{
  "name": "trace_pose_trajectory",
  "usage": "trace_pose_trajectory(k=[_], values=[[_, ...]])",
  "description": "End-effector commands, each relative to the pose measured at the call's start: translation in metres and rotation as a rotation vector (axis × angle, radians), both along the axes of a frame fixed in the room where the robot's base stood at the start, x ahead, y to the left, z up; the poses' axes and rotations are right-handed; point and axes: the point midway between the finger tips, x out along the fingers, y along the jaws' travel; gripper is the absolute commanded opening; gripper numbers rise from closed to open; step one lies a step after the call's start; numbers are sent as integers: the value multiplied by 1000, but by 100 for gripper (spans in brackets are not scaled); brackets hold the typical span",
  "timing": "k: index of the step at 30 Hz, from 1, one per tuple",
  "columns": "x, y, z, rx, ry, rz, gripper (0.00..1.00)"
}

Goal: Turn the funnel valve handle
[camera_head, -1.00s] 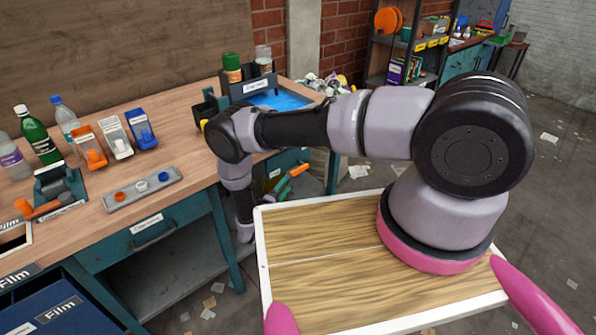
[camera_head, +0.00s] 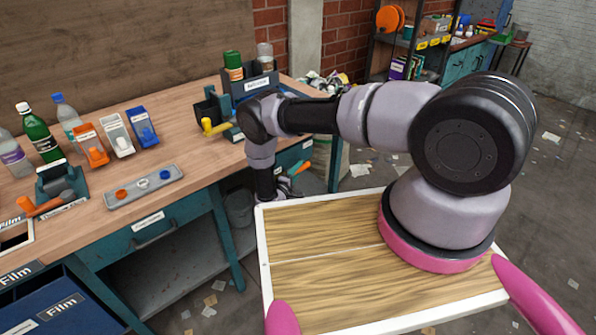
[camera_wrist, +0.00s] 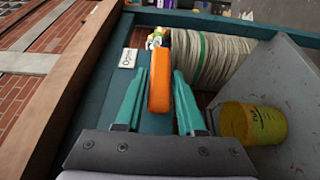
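An orange handle (camera_wrist: 160,82) fills the middle of the wrist view, upright in the picture. In the head view it shows as a small orange piece (camera_head: 299,167) at the right end of the workbench, partly hidden by my arm. My gripper (camera_wrist: 157,90) has its two teal fingers spread, one on each side of the handle, with gaps visible on both sides. In the head view my gripper (camera_head: 288,188) points toward the bench end below the top. The funnel itself cannot be made out.
On the workbench (camera_head: 190,105) are a yellow-handled device (camera_head: 213,126), bottles and a button panel (camera_head: 143,187).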

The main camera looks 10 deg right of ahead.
Motion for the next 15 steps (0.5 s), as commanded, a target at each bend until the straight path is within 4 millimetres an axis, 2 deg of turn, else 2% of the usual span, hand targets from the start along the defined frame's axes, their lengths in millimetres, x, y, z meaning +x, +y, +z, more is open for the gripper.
trace_pose_trajectory(k=[1,2,3,15], values=[[0,0,0,0,0,0,14],[0,0,0,0,0,0,3],[0,0,0,0,0,0,0],[0,0,0,0,0,0,0]])
